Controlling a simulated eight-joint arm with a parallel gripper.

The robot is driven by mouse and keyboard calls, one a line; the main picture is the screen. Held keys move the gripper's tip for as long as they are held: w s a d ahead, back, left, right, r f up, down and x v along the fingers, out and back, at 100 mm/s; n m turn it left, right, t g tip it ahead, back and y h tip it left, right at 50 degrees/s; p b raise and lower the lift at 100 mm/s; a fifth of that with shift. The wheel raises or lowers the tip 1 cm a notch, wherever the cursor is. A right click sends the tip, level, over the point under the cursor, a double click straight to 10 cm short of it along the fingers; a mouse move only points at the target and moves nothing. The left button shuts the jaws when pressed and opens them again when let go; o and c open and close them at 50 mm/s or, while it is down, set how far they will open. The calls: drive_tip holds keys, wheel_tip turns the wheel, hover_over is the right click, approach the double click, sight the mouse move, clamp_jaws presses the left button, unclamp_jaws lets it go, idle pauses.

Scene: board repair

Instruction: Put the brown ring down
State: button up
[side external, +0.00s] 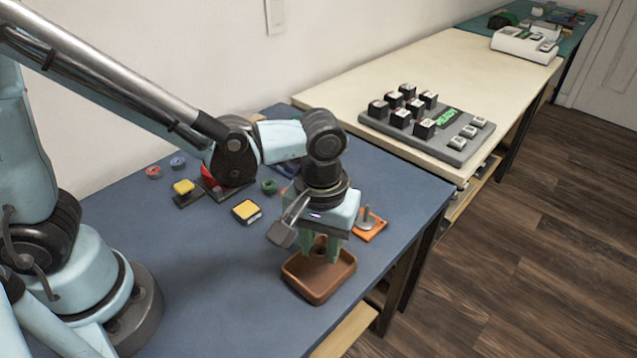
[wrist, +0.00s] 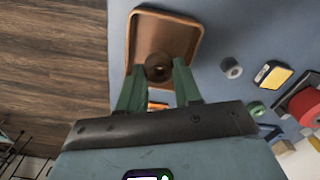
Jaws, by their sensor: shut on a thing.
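The brown ring (wrist: 158,67) is between the fingertips of my gripper (wrist: 158,78) in the wrist view. The fingers are shut on it. In the side view my gripper (side external: 320,253) points down with the ring (side external: 320,243) between its green fingers, over the brown tray (side external: 303,287) near the table's front edge. The tray also shows in the wrist view (wrist: 197,38), behind the ring. The fingers partly hide the ring. I cannot tell whether the ring touches the tray floor.
An orange base with a grey peg (side external: 368,224) stands just behind the tray. A yellow and black block (side external: 246,211), a green ring (side external: 269,187) and a red part (side external: 218,177) lie to the left. A grey ring (wrist: 231,67) lies beside the tray. The blue table (side external: 215,285) is clear at front left.

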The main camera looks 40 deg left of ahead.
sight(321, 271)
drive_tip(key=shift+f, duration=1.9)
drive_tip(key=shift+f, duration=0.1)
drive_tip(key=o, duration=0.7)
wheel_tip(321, 271, up, 12)
drive_tip(key=f, duration=0.1)
drive_tip(key=shift+a+r+m+t, duration=0.35)
drive_tip(key=shift+a+m+t, duration=0.65)
drive_tip(key=shift+a, duration=1.9)
drive_tip(key=shift+a+r+m+t, duration=0.5)
drive_tip(key=shift+a+t, duration=0.9)
drive_tip(key=shift+a, duration=1.5)
drive_tip(key=shift+a+r+m+t, duration=0.25)
drive_tip(key=shift+a+m+t, duration=0.75)
drive_tip(key=shift+a, duration=1.9)
